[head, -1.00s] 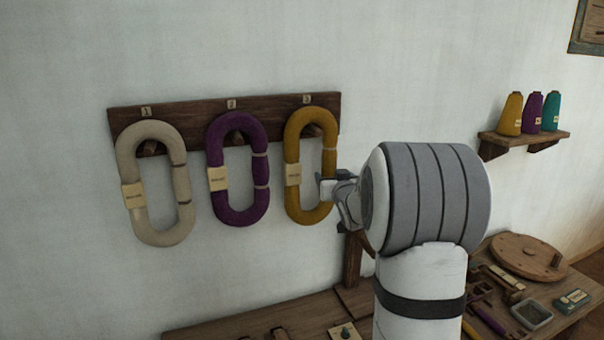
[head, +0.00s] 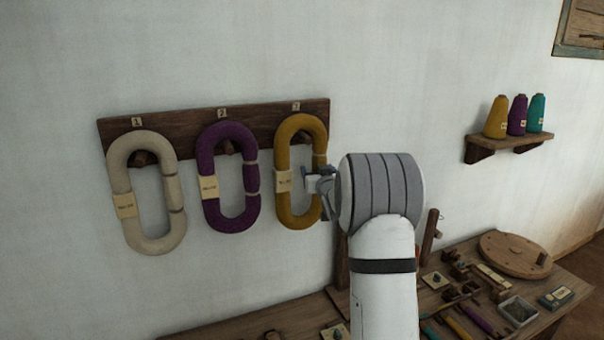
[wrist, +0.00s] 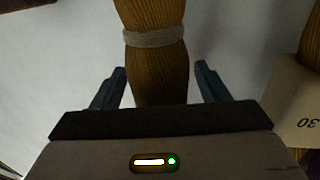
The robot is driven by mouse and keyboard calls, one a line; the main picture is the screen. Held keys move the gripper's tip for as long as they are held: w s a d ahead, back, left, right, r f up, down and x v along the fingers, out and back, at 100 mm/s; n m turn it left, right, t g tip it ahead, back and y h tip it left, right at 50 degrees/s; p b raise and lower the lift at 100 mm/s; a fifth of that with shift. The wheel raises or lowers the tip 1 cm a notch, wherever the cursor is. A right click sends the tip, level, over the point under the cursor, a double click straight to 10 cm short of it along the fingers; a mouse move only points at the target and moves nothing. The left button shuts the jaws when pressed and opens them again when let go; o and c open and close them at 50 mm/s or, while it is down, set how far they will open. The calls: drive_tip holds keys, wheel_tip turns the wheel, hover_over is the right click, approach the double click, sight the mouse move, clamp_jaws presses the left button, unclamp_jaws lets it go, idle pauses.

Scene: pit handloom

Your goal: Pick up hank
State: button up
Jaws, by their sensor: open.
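Three oval hanks hang on the numbered wooden peg rail in the head view: a cream hank (head: 120,180), a purple hank (head: 207,165) and a mustard hank (head: 285,205). Each carries a pale paper label. My gripper (head: 318,185) is at the right side of the mustard hank. In the wrist view, the mustard strand (wrist: 155,75), bound with a grey tie, runs between the two open fingers of my gripper (wrist: 158,85). Gaps show on both sides of the strand. The fingertips are partly hidden in the head view.
The dark peg rail (head: 180,121) is fixed to a white wall. A small shelf (head: 510,146) with three yarn cones is at the right. Below, a wooden workbench (head: 300,315) holds tools, small boxes and a round wooden disc (head: 515,254).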

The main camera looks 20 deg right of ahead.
drive_tip(key=c, duration=1.1)
drive_tip(key=shift+c, duration=0.2)
drive_tip(key=shift+s+r, duration=0.1)
drive_tip(key=shift+s, duration=0.05)
